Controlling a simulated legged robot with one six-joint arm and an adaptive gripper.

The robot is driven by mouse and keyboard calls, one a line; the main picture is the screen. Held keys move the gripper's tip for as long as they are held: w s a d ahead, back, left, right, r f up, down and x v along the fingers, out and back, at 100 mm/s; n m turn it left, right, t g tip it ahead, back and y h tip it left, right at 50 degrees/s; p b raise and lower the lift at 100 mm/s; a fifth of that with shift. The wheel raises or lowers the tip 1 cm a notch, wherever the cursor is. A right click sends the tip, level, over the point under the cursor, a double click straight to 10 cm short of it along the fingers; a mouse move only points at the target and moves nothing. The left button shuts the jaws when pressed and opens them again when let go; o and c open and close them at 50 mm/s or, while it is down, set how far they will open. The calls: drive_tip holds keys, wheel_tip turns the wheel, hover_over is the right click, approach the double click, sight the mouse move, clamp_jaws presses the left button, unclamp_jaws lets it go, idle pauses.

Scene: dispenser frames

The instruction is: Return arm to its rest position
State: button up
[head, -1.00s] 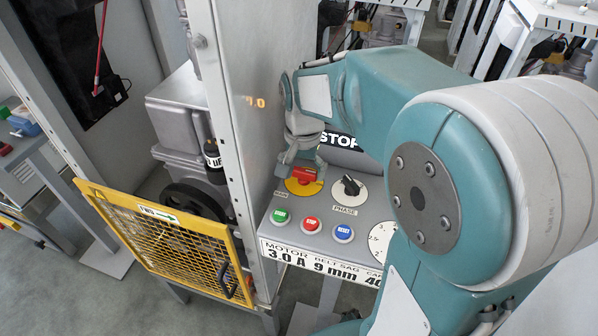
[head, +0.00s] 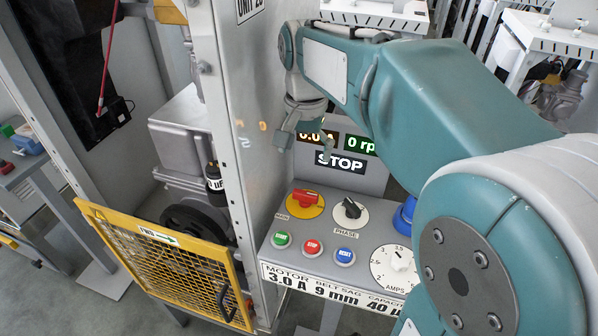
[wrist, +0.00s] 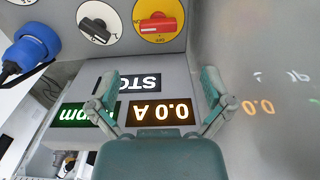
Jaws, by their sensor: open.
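My arm reaches in from the right in the head view, and my gripper (head: 305,138) hangs above the control panel, in front of the display. In the wrist view my gripper (wrist: 158,95) shows two separated fingers with nothing between them. Behind them is the display (wrist: 150,112), upside down, reading STOP and 0.0 A. The red rotary switch (head: 305,198) on its yellow disc lies below the gripper, apart from it. The black PHASE knob (head: 350,209) is beside it.
A metal post (head: 243,150) stands close left of my gripper. The yellow mesh guard (head: 165,265) is at lower left. START (head: 281,240), STOP (head: 312,247) and RESET (head: 344,256) buttons and an AMPS dial (head: 398,262) line the panel. A blue plug (wrist: 35,45) sits beside the panel.

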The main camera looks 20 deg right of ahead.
drive_tip(key=shift+r, duration=0.5)
